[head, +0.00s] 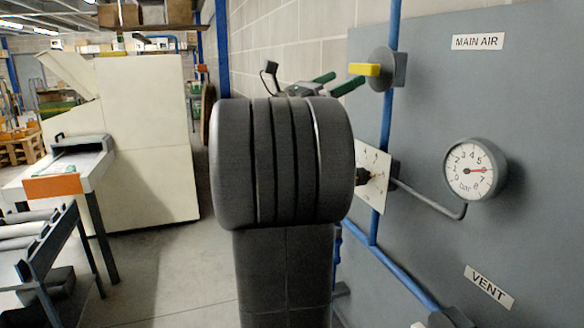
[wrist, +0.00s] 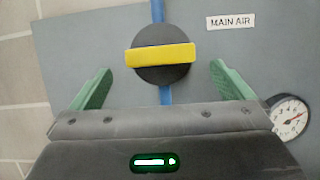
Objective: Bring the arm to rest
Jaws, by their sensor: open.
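My gripper (wrist: 160,85) is open in the wrist view, with one green finger on each side of the picture and nothing between them that it holds. In the head view my gripper (head: 334,83) shows its green fingers above and behind my dark grey arm, which hides much of the middle. A round dark valve with a yellow handle (wrist: 160,56) lies ahead of the fingers in the wrist view, apart from them. The yellow handle also shows in the head view (head: 364,69), lying roughly level across the blue pipe.
The grey panel (head: 430,120) on the right carries a MAIN AIR label (head: 478,42), a pressure gauge (head: 474,169) reading near 5 to 6, a VENT label (head: 489,287) and blue pipes. A cream machine (head: 145,140) and a roller table (head: 45,245) stand left. Floor between is clear.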

